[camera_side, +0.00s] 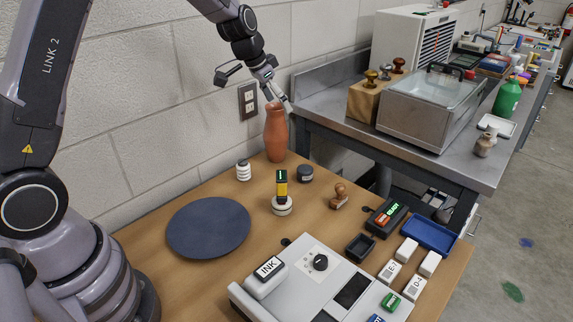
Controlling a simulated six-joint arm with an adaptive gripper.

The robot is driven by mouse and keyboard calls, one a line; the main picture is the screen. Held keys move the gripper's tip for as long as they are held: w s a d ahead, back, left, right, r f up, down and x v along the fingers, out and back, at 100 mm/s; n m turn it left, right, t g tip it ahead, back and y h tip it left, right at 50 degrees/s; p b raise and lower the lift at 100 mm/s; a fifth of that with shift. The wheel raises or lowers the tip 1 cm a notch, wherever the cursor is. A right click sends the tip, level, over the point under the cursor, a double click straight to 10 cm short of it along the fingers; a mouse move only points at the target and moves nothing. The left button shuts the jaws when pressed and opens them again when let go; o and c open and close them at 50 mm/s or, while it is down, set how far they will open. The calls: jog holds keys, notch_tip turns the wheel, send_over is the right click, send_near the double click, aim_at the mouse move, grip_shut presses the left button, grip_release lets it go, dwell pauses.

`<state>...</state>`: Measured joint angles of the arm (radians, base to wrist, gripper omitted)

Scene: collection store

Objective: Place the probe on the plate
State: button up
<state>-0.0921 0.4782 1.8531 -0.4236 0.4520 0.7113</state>
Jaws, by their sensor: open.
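The plate (209,228) is a flat, round, dark blue disc on the left of the wooden table, with nothing on it. An upright yellow and black handheld piece (281,188) with a small green display stands on a round white base (282,206), to the right of the plate. It looks like the probe, though no label on it can be read. My gripper (277,97) is open, high at the back of the table, just above the mouth of a terracotta vase (275,135). It is well apart from the yellow piece and the plate. Its fingertips are small in this view.
A white ribbed jar (243,170) and a dark round tin (305,174) stand near the vase. A wooden stamp (339,196), a black device (386,217) and a blue tray (429,237) lie rightward. A grey machine (320,285) fills the front. Bare wood surrounds the plate.

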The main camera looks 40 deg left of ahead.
jog(key=s+d+r, duration=0.2)
jog(key=s+r, duration=0.7)
jog(key=s+r+n, duration=0.1)
jog(key=s+r, duration=0.1)
jog(key=s, duration=0.7)
jog(key=s+r+n+y, duration=0.1)
jog(key=s+r, duration=0.2)
jog(key=s, duration=0.6)
jog(key=shift+s+r+t, duration=0.25)
jog(key=shift+r+t, duration=0.1)
jog(key=shift+t, duration=0.05)
jog(key=shift+o, duration=0.4)
jog(key=s+a+f+n, duration=0.1)
jog(key=s, duration=0.5)
jog(key=shift+s+y, duration=0.25)
jog(key=shift+y, duration=0.15)
jog(key=shift+f, duration=0.1)
jog(key=shift+w, duration=0.15)
